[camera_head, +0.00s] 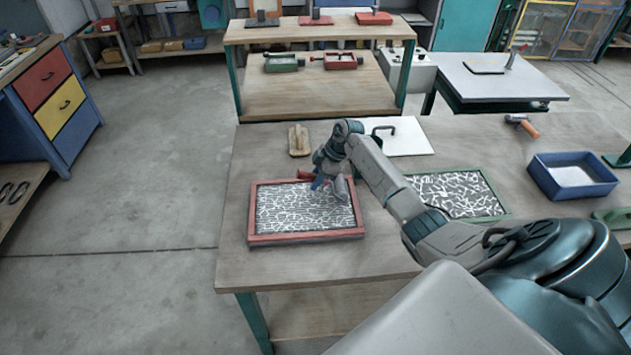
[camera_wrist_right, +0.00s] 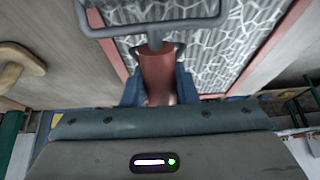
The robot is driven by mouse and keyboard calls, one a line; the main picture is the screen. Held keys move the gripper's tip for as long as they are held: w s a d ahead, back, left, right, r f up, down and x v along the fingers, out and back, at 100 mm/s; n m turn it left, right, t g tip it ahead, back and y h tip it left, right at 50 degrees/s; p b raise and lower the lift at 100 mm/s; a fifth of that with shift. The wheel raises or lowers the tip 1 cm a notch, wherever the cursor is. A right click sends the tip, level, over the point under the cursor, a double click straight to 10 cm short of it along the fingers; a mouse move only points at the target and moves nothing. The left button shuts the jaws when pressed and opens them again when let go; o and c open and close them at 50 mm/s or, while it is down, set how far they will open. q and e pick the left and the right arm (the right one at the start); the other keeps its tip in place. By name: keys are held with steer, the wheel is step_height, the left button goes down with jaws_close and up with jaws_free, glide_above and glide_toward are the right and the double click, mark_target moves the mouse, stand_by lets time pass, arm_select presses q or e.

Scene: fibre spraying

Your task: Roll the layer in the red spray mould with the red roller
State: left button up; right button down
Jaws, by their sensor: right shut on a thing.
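The red spray mould (camera_head: 300,238) lies on the table, a shallow red-rimmed frame. A white, web-like layer on grey (camera_head: 290,205) fills it. My right gripper (camera_head: 320,182) is over the mould's upper right part, shut on the red handle of the red roller (camera_wrist_right: 157,70). The roller's grey metal frame (camera_wrist_right: 150,27) lies over the layer in the right wrist view. In the head view the grey roller end (camera_head: 341,188) is low over the layer; I cannot tell whether it touches. My left gripper is not in view.
A green-rimmed mould (camera_head: 500,212) with a similar layer lies to the right, partly behind my right arm. A wooden float (camera_head: 299,141) and a white board (camera_head: 408,138) lie behind. A blue tray (camera_head: 588,190) and an orange-handled tool (camera_head: 524,125) are further right.

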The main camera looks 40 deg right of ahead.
steer(key=shift+r, duration=3.05)
